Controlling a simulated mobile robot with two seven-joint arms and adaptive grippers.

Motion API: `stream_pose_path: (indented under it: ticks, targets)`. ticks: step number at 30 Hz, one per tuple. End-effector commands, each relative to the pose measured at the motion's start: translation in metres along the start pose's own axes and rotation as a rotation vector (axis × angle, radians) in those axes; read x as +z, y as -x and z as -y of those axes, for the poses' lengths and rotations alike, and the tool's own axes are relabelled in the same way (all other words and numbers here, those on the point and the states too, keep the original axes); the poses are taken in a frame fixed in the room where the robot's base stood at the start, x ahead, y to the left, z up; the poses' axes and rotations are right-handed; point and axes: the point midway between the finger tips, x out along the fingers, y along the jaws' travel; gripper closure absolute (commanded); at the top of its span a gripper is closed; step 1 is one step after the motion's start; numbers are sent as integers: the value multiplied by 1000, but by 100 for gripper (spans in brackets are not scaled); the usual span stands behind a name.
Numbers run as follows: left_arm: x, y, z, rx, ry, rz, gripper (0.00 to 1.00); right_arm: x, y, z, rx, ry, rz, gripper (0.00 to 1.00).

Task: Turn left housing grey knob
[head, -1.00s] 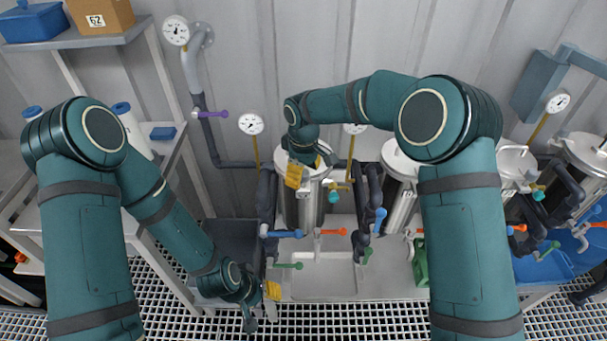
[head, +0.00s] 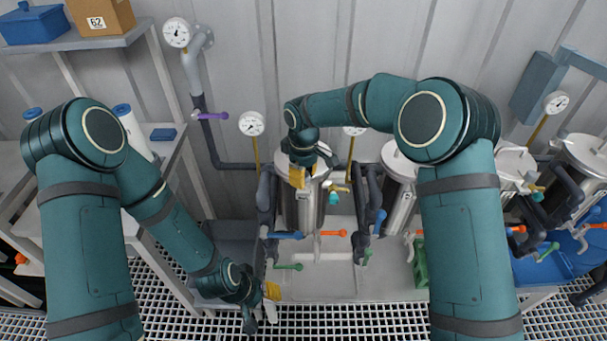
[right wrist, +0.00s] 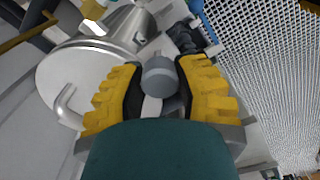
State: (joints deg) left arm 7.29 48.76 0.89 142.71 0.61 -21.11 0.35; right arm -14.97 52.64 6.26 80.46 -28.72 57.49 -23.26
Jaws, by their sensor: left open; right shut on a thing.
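The left housing (head: 302,212) is an upright steel cylinder near the middle of the head view. In the right wrist view its round steel lid (right wrist: 75,82) with a bent handle lies to the left. The grey knob (right wrist: 159,78) sits between the yellow-padded fingers of my right gripper (right wrist: 162,92), which is shut on it. In the head view my right gripper (head: 298,176) is at the top of the left housing and hides the knob. My left gripper (head: 268,302) is open and empty, low in front of the bench and apart from the housing.
Dark pipes flank the housing, with a blue lever (head: 282,235), an orange lever (head: 332,233) and a green lever (head: 288,267) in front. A gauge (head: 251,123) stands behind to the left. More steel housings (head: 402,205) stand to the right.

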Motion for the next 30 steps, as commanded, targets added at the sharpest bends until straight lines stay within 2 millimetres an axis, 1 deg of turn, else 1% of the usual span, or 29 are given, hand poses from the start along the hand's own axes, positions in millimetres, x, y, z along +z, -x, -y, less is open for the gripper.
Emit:
stream_pose_path:
  ticks: [8, 18, 30]
  targets:
    - [-4, 10, -4, -1, 3, -9, 53, 0, 2, 0, -1, 201, -1, 100]
    - [-10, 22, -8, -2, 6, -20, 53, 0, 2, 0, -1, 523, -1, 100]
    - [-12, 36, -13, 1, 6, -20, 53, 0, 2, 1, 0, 904, -2, 100]
